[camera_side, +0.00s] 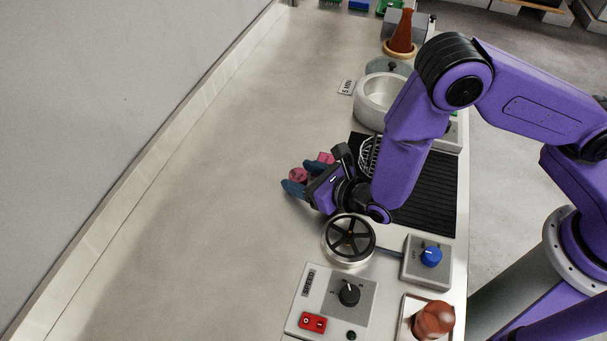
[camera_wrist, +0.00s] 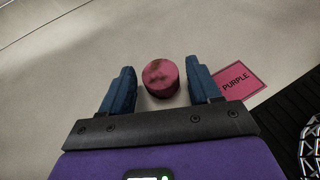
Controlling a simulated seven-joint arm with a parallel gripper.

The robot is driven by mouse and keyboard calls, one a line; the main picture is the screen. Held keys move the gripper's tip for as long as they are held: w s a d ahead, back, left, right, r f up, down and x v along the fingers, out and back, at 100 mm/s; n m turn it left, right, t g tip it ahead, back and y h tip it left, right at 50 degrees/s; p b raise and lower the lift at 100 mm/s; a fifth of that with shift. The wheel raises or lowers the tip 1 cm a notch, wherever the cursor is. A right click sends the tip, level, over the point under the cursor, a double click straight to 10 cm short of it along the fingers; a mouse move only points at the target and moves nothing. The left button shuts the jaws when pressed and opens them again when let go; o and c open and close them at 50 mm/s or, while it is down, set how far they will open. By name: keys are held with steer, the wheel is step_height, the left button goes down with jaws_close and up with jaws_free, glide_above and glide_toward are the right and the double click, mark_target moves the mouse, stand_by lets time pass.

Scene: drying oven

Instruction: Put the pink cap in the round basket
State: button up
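The pink cap (camera_wrist: 161,79) is a short round piece with dark smudges on its top. It sits between my gripper's two blue fingers in the wrist view, with a gap on each side. In the side view the cap (camera_side: 299,175) shows on the light bench top. My gripper (camera_side: 301,178) is open around the cap, low over the bench. The round wire basket (camera_side: 368,157) stands to the right of my gripper, partly hidden by my arm. Its edge shows at the lower right of the wrist view (camera_wrist: 311,145).
A pink card reading PURPLE (camera_wrist: 238,81) lies beside the right finger. A black ribbed mat (camera_side: 430,190) is to the right. A spoked handwheel (camera_side: 349,239) and a SPEED control panel (camera_side: 333,300) stand nearer. The bench left of my gripper is clear.

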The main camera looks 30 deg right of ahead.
steer(key=shift+r, duration=0.1)
steer(key=shift+s+r, duration=0.1)
steer(key=shift+r, duration=0.05)
steer(key=v, duration=1.1)
steer(key=shift+s+d, duration=0.2)
steer(key=shift+s, duration=0.1)
steer(key=w+d+r+m+t+h, duration=0.1)
steer(key=w+d+r+m+h, duration=0.3)
steer(key=d+r+m+h, duration=0.35)
steer(key=s+d+r+m+g+h, duration=0.1)
steer(key=s+d+r+m+g, duration=0.1)
steer(key=s+d+m+g, duration=0.2)
steer(key=s+d+r+m+g+h, duration=0.1)
steer(key=s+d+m+g, duration=0.4)
steer(key=d+m, duration=0.5)
steer(key=shift+s+d+r+m+h, duration=0.35)
steer(key=shift+d+r, duration=0.2)
steer(key=shift+d, duration=0.65)
steer(key=shift+o, duration=0.6)
steer(key=s+a+r+m+g+y, duration=0.1)
steer(key=s+m+g+y, duration=0.3)
steer(key=s, duration=0.4)
steer(key=shift+s+r+m+y, duration=0.2)
steer(key=shift+r+m+y, duration=0.45)
steer(key=shift+r, duration=0.25)
steer(key=shift+s+a+r, duration=0.15)
steer(key=shift+s+a, duration=0.1)
